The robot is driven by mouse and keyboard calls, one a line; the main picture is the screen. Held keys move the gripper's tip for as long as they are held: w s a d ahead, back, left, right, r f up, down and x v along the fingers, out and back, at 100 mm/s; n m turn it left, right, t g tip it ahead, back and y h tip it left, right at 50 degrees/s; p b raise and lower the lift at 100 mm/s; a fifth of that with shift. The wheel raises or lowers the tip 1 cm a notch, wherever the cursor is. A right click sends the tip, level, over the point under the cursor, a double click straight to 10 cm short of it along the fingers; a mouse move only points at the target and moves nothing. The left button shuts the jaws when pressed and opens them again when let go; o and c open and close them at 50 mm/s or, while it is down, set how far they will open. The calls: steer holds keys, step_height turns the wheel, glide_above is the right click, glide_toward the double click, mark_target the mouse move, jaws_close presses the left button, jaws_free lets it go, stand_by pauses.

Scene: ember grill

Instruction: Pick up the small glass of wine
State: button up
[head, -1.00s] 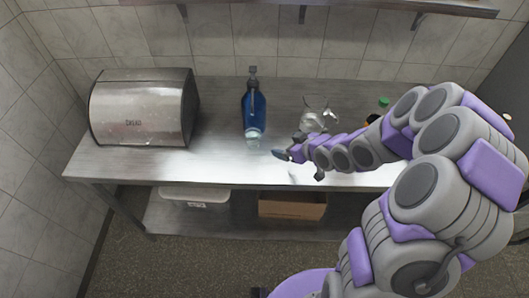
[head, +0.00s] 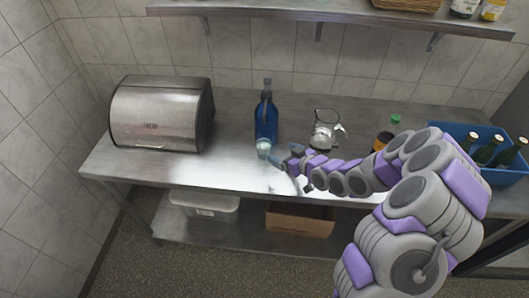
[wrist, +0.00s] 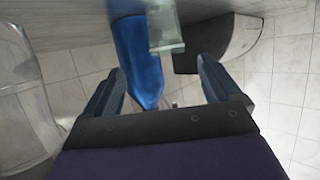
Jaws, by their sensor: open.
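The small glass (head: 263,147) stands near the front of the metal table, just in front of a blue bottle (head: 266,120). It looks pale and clear, and I cannot make out wine in it. My gripper (head: 287,172) is open and empty, just right of the glass and nearer the front edge. In the wrist view, which is upside down, the glass (wrist: 165,25) lies beyond the gap between my open fingers (wrist: 160,68). The blue bottle (wrist: 138,55) shows beside it there, overlapping the gap. The fingers do not appear to touch the glass.
A steel bread box (head: 160,115) stands on the left of the table (head: 230,165). A clear jug (head: 326,130) stands behind my arm, also large in the wrist view (wrist: 25,110). A blue crate (head: 500,170) with bottles is at the right. A shelf (head: 340,20) hangs above.

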mark_target(269, 148)
steer(key=x, duration=0.4)
steer(key=shift+s+a, duration=0.1)
steer(key=shift+a, duration=0.2)
steer(key=shift+a+f+b, duration=0.15)
steer(key=shift+a+b, duration=0.15)
steer(key=shift+a, duration=0.2)
steer(key=shift+w+a+f+b, duration=0.4)
steer(key=shift+w+a+f, duration=0.1)
steer(key=shift+w+f, duration=0.25)
steer(key=shift+w+a+f, duration=0.2)
steer(key=shift+w+a, duration=0.1)
steer(key=shift+w, duration=0.35)
steer(key=shift+w+a, duration=0.2)
steer(key=shift+a+f, duration=0.1)
steer(key=shift+a, duration=0.4)
steer(key=shift+d, duration=0.35)
steer(key=c, duration=0.7)
steer(key=shift+a, duration=0.2)
steer(key=c, duration=0.6)
